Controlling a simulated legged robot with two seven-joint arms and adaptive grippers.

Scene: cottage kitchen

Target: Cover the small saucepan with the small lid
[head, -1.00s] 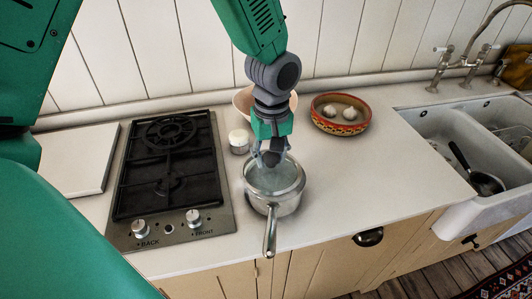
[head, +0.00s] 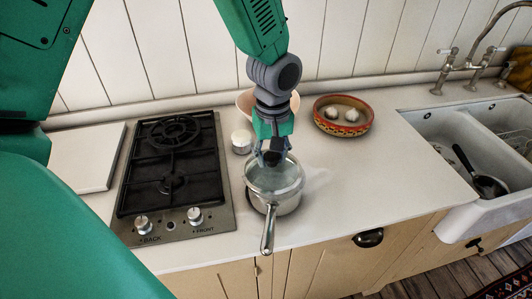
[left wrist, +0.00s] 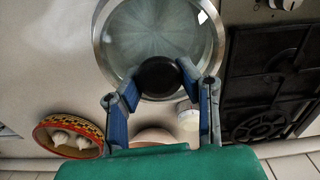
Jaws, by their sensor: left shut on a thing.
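The small saucepan (head: 289,206) stands on the counter right of the hob, its long handle (head: 268,230) pointing to the counter's front edge. The small lid (head: 287,180), clear glass with a metal rim, is over its top; it also shows in the left wrist view (left wrist: 133,35). I cannot tell whether the rim is fully seated or slightly raised. My left gripper (head: 271,158) is above the lid. In the left wrist view its fingers (left wrist: 159,80) are shut on the lid's dark round knob (left wrist: 158,76). My right gripper is out of view.
A gas hob (head: 170,185) lies to the left, with a white board (head: 85,158) beyond. A small white jar (head: 241,142) and a pale bowl (head: 243,101) stand behind the pan. A patterned bowl (head: 343,128) is behind right. The sink (head: 450,190) is far right; the counter between is clear.

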